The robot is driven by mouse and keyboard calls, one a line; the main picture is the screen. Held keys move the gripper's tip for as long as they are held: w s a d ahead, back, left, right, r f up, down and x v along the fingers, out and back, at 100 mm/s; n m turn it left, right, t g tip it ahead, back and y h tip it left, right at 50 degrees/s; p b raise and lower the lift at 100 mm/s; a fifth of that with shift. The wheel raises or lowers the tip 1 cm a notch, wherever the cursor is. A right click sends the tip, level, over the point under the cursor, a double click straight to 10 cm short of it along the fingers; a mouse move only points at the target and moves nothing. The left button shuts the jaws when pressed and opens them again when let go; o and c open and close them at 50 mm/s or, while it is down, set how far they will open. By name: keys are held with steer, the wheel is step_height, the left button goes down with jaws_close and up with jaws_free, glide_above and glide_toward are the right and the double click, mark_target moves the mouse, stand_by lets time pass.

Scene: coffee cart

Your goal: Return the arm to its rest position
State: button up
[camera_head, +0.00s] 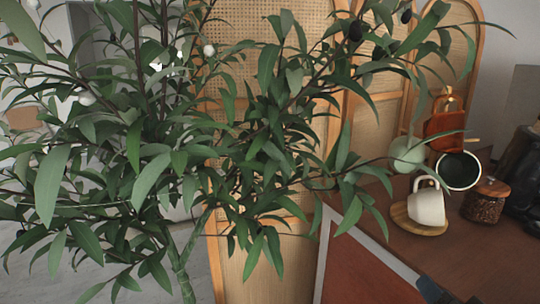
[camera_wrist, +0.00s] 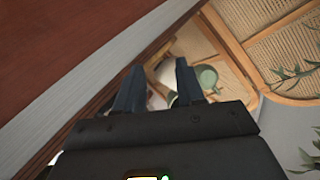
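My gripper (camera_wrist: 158,72) shows in the wrist view with its two dark blue fingers spread apart. I see nothing clearly held between them; a pale, partly hidden object shows in the gap beyond. A small dark blue piece at the bottom of the head view may be part of my gripper, but I cannot tell. The rest of my arm is not clearly visible in the head view.
A leafy plant (camera_head: 150,170) covers much of the head view. A white cup (camera_head: 428,207) rests on a wooden saucer (camera_head: 402,222) on the brown counter (camera_head: 490,250). A green pot (camera_head: 407,153) and a lidded jar (camera_head: 484,205) stand nearby. Woven panels (camera_head: 272,250) stand behind.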

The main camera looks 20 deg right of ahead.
steer(key=s+a+f+n+t+y, duration=0.1)
steer(key=s+a+f+n+y, duration=0.35)
steer(key=s+a+n, duration=0.45)
steer(key=s+a+r+n+y, duration=0.1)
steer(key=s+a, duration=0.3)
steer(key=s, duration=0.4)
steer(key=s+a+r+n+y, duration=0.1)
steer(key=s+a, duration=0.3)
steer(key=s, duration=0.5)
steer(key=shift+n+t, duration=0.3)
steer(key=shift+n, duration=0.4)
steer(key=shift+s, duration=0.1)
stand_by(1.2)
